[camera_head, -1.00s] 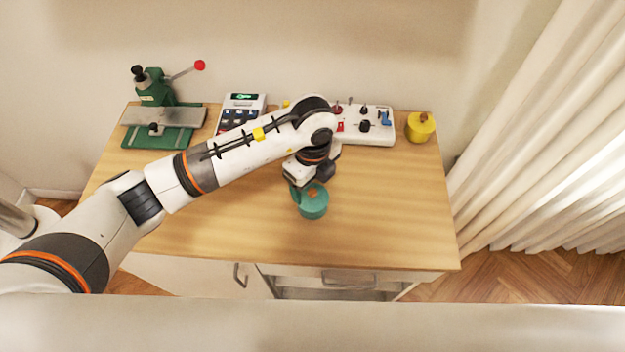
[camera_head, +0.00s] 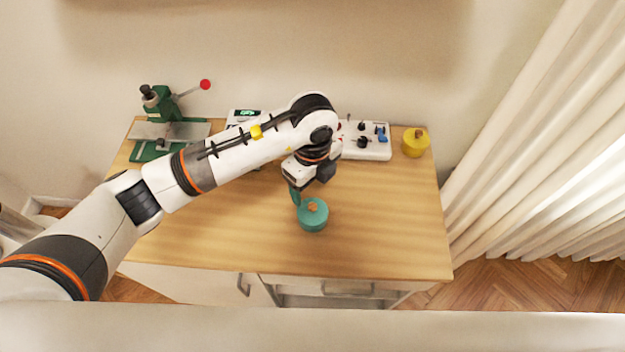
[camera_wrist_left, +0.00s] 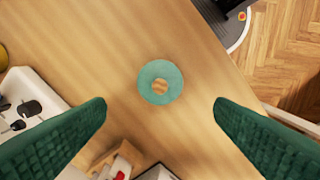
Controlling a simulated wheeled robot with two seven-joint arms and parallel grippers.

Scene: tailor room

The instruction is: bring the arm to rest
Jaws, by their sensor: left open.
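My left arm reaches in from the left over the wooden table (camera_head: 390,230). My right gripper is not in view.
A green press (camera_head: 165,110) with a red-knobbed lever stands at the back left. A white switch panel (camera_head: 370,150) and a yellow pot (camera_head: 415,142) stand at the back right. A device behind my arm is partly hidden. The table's front right is clear.

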